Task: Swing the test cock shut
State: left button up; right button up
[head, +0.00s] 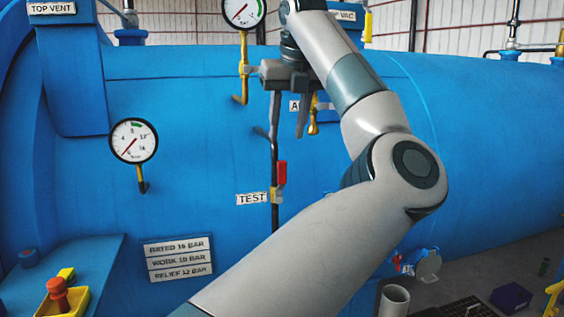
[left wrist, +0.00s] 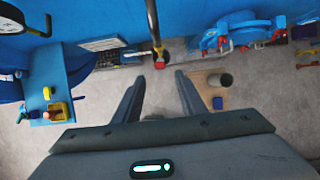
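The test cock has a red lever (head: 281,174) and a brass body (head: 276,195) on a thin dark vertical pipe, beside the TEST label (head: 251,198). The lever stands upright, along the pipe. My left gripper (head: 287,132) hangs fingers down above the lever, apart from it. Its fingers are open with nothing between them; one overlaps the pipe in the head view. In the left wrist view the red lever (left wrist: 160,64) shows just beyond and between the open fingertips (left wrist: 159,75). My right gripper is not in view.
The blue autoclave shell (head: 200,95) fills the background. Pressure gauges (head: 134,140) stand out from it. A brass cock (head: 314,118) sits just right of my left fingers. A blue ledge with a yellow-based red knob (head: 58,294) is at lower left.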

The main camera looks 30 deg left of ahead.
aim_at(282, 161)
pick_arm(q)
jog(key=p+x, duration=0.3)
jog(key=x, duration=0.6)
jog(key=shift+w+a+f, duration=0.15)
jog(key=shift+f, duration=0.15)
jog(key=shift+w+a+f, duration=0.15)
jog(key=shift+a+f, duration=0.05)
jog(key=shift+f, duration=0.45)
grip_shut()
